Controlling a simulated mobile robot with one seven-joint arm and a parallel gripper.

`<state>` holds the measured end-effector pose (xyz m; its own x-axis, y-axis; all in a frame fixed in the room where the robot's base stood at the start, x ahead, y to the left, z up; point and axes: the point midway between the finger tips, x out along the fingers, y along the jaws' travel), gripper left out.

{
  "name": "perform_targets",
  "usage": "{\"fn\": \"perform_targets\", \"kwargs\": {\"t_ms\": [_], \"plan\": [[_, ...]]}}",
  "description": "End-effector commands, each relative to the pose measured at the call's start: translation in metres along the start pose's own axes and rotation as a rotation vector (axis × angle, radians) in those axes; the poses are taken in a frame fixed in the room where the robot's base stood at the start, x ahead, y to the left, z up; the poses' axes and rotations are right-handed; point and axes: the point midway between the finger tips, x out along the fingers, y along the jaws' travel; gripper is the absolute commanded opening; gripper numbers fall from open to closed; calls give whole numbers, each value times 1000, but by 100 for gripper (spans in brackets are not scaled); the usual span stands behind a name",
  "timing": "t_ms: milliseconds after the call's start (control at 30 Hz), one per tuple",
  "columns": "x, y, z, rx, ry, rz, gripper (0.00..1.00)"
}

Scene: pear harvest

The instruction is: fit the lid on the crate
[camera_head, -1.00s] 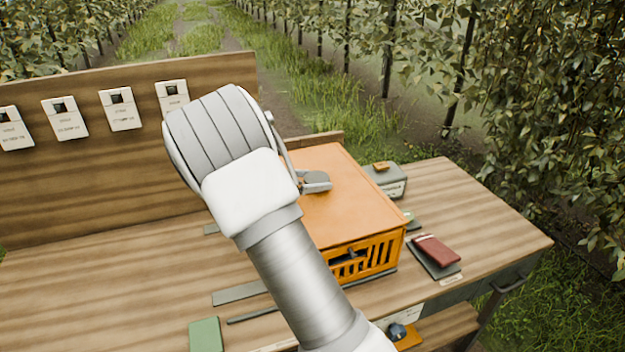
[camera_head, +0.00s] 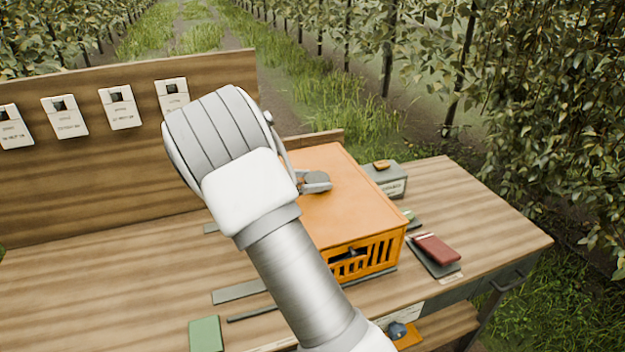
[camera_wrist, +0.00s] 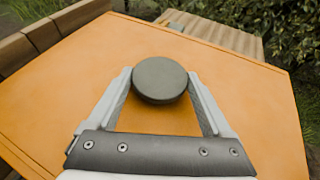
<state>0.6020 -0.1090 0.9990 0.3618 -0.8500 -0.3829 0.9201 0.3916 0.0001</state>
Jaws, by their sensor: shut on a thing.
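The orange lid (camera_head: 350,205) lies flat over the top of the orange slatted crate (camera_head: 372,258) on the bench. In the head view its edges look about in line with the crate walls; the left side is hidden behind my arm. In the wrist view the lid (camera_wrist: 60,110) fills most of the picture, with a round dark grey knob (camera_wrist: 160,79) at its middle. My gripper (camera_wrist: 160,88) is shut on this knob, one finger on each side. In the head view the knob (camera_head: 317,181) shows just right of my wrist.
A grey box (camera_head: 388,183) stands behind the crate at the right. A dark red notebook (camera_head: 436,249) lies right of the crate. Grey strips (camera_head: 240,292) and a green block (camera_head: 205,334) lie front left. A wooden board with white cards (camera_head: 120,108) stands at the back left.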

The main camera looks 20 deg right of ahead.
Motion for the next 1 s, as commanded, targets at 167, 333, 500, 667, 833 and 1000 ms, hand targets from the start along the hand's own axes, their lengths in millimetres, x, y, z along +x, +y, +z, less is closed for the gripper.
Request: {"fn": "perform_targets", "kwargs": {"t_ms": [167, 333, 500, 667, 833, 1000], "plan": [[2, 0, -3, 1, -1, 0, 7], [3, 0, -6, 1, -1, 0, 86], [2, 0, -5, 1, -1, 0, 97], [2, 0, -6, 0, 1, 0, 97], [-7, 1, -5, 0, 1, 2, 97], [-21, 0, -4, -1, 0, 1, 97]]}}
